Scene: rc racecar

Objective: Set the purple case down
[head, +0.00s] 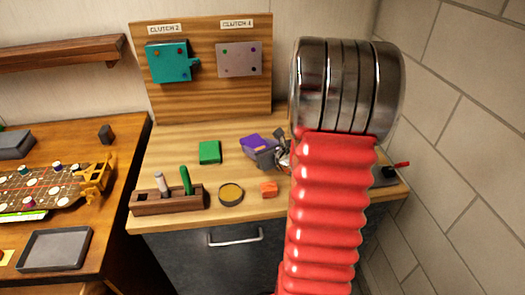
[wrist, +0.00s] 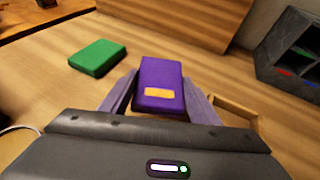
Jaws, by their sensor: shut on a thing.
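The purple case (wrist: 160,80) is a small purple box with an orange label, between my gripper's two fingers in the wrist view. My gripper (wrist: 160,100) is shut on it. In the head view the purple case (head: 257,142) shows at the tip of my gripper (head: 268,154), over the right part of the wooden workbench (head: 180,135). My red arm hides part of the bench there. I cannot tell whether the case touches the bench top.
A green box (head: 209,152) lies left of the case. A wooden holder (head: 168,199), a round yellow-topped tin (head: 231,194) and an orange block (head: 268,189) stand near the front edge. A dark compartment box (wrist: 292,52) is at right in the wrist view.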

